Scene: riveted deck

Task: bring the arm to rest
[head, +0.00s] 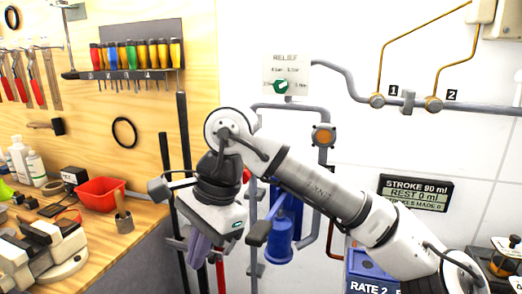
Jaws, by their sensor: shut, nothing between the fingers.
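My arm reaches in from the lower right and bends down at the wrist, in front of the wall. My gripper (199,256) hangs below the wrist, pointing down, with its fingers together and nothing held. It is in the air, to the right of the wooden bench (110,243). A blue cylinder (280,235) on the wall pipework stands to the right of it, partly hidden by my arm.
A screwdriver rack (135,75) hangs above. A relief dial (281,86), pipes (345,75) and a stroke display (416,194) are on the wall. A blue box (368,268) stands lower right.

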